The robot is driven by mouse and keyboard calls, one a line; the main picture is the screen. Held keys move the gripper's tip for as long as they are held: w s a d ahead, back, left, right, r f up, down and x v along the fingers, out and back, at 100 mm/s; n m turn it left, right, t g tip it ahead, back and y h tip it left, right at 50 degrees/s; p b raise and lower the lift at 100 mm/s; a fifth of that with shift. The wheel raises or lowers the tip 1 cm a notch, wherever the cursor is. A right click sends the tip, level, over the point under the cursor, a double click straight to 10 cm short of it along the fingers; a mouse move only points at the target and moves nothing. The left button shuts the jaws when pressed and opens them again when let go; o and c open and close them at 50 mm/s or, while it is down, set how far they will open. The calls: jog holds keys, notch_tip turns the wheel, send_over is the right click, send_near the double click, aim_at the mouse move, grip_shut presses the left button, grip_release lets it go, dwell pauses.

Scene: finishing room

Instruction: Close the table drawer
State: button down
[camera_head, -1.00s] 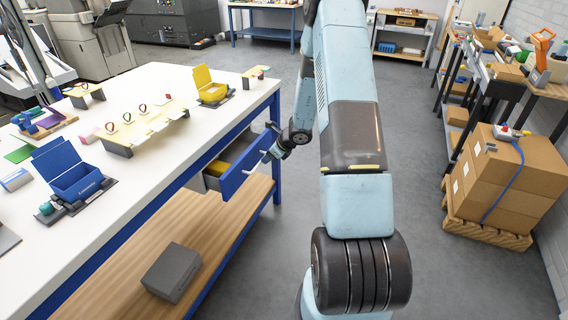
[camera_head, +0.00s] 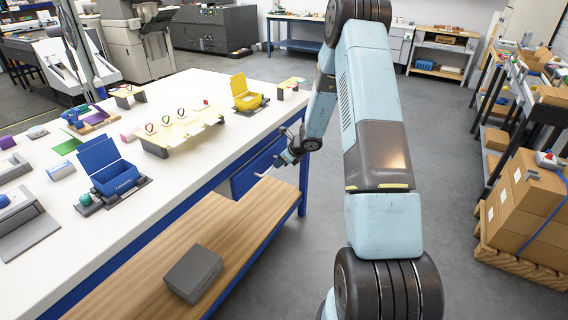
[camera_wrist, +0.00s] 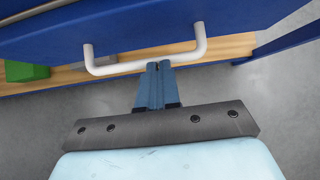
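The drawer's blue front (camera_head: 250,174) is under the right side of the white-topped table (camera_head: 175,185), at or close to flush with the blue frame; no drawer interior shows in the head view. In the wrist view, the drawer's pale bar handle (camera_wrist: 120,68) crosses the blue front (camera_wrist: 130,28). My gripper (camera_wrist: 158,65) has both fingers together, with their tips overlapping the handle's middle. They lie across the bar rather than around it; whether they touch it is unclear. In the head view my gripper (camera_head: 281,161) is small beside the drawer front.
A lower wooden shelf (camera_head: 165,240) holds a dark grey box (camera_head: 194,273). The tabletop carries an open blue box (camera_head: 112,168), a yellow box (camera_head: 246,96) and small stands. Stacked cartons (camera_head: 525,210) stand at right. The grey floor between is clear.

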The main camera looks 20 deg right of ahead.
jog(key=shift+w+a+r, duration=0.15)
jog(key=shift+a, duration=0.2)
jog(key=s+d+f+v, duration=0.2)
jog(key=v, duration=1.1)
jog(key=s+a+r+n, duration=0.4)
jog(key=r+n, duration=0.1)
jog(key=r, duration=0.3)
jog(key=s+a+r+n+g, duration=0.1)
jog(key=s+a+r+n, duration=0.35)
jog(key=r, duration=0.25)
jog(key=s+a+r+n, duration=0.3)
jog(key=s+r+n, duration=0.2)
jog(key=r, duration=0.3)
jog(key=s+r+n+h, duration=0.1)
jog(key=s+r+n, duration=0.2)
jog(key=s, duration=0.5)
jog(key=s+r+n+h, duration=0.2)
jog(key=s+r+n, duration=0.1)
jog(key=s+n, duration=0.3)
jog(key=s+r+n+h, duration=0.2)
jog(key=s+r+n, duration=0.1)
jog(key=s, duration=0.6)
jog(key=shift+s+r+n+t, duration=0.25)
jog(key=shift+s+n+t, duration=0.05)
jog(key=shift+n, duration=0.35)
jog(key=shift+d, duration=0.1)
